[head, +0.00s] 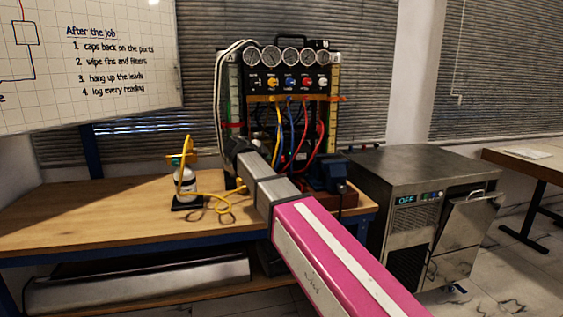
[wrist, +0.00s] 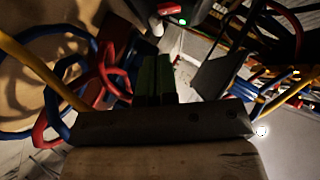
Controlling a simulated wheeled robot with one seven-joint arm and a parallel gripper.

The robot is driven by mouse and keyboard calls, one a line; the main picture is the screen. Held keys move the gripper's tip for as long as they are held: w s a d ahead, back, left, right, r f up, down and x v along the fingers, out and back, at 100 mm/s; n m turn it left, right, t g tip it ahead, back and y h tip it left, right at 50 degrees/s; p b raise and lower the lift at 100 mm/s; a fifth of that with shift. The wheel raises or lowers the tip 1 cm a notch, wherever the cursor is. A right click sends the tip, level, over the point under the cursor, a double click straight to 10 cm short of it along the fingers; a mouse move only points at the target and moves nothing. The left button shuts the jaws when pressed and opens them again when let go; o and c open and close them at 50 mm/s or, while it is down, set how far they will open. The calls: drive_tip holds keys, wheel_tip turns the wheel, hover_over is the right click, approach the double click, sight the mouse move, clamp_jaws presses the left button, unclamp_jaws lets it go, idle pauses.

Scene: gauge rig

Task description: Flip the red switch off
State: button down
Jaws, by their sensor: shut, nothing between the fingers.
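The gauge rig (head: 290,75) stands on the bench, with a row of dials, coloured ports and hoses. My gripper is hidden behind my pink and grey arm in the head view, near the rig's lower part. In the wrist view my gripper (wrist: 155,60) shows shut and empty, its dark green fingers together. A small red part (wrist: 170,9), which looks like the red switch, sits at the top edge of the wrist view beside a lit green lamp (wrist: 182,22). It is beyond the fingertips, with a visible gap in the picture. I cannot tell its position.
Red, blue and yellow hoses (wrist: 108,72) loop close on both sides of my gripper. A white bottle (head: 186,181) with a yellow hose stands on the wooden bench (head: 110,215). A metal machine (head: 410,180) showing OFF stands at the right.

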sight(282, 162)
drive_tip(key=x, duration=1)
drive_tip(key=shift+r, duration=0.1)
drive_tip(key=shift+w+a+f, duration=0.1)
drive_tip(key=shift+w+f, duration=0.2)
drive_tip(key=shift+f, duration=0.1)
drive_tip(key=shift+r, duration=0.8)
drive_tip(key=shift+s, duration=0.1)
